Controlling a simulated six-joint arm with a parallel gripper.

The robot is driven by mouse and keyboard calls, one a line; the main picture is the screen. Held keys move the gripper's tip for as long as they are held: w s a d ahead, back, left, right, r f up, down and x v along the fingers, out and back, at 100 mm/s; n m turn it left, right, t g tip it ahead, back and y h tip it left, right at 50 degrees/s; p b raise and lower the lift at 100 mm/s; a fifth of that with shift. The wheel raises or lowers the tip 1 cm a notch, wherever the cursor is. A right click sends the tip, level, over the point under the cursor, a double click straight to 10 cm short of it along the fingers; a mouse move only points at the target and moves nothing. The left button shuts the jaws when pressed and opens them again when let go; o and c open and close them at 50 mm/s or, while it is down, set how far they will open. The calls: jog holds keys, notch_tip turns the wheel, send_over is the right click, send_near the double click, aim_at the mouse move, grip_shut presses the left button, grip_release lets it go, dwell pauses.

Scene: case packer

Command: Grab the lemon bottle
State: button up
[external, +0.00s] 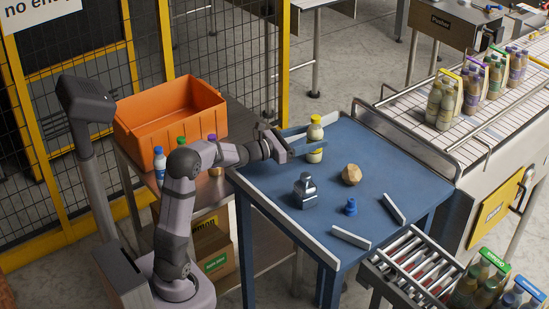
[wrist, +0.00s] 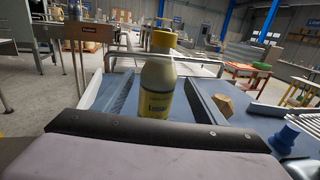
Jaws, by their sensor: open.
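The lemon bottle (external: 315,132) stands upright near the far edge of the blue table, with a yellow cap, a pale yellow body and a label. In the wrist view the lemon bottle (wrist: 156,84) is upright in the middle, its foot hidden by my gripper's body. My gripper (external: 311,143) reaches in level from the left, with a finger crossing in front of the bottle. In the wrist view my gripper (wrist: 160,78) is open, with one dark finger on each side of the bottle. I cannot tell whether either finger touches it.
On the blue table (external: 270,193) are a dark block-like object (external: 305,192), a wooden faceted lump (external: 351,174) and a small blue piece (external: 351,207). A conveyor (external: 401,102) runs at right.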

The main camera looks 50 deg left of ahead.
jog(key=shift+w+d+r+p, duration=0.1)
jog(key=shift+w+p, duration=0.25)
jog(key=shift+w, duration=0.05)
jog(key=shift+p+x, duration=1.2)
jog(key=shift+x, duration=1)
jog(key=shift+c, duration=0.6)
jog(key=c, duration=1.2)
jog(key=shift+c, duration=0.2)
notch_tip(320, 180, up, 28)
jog(key=p, duration=0.3)
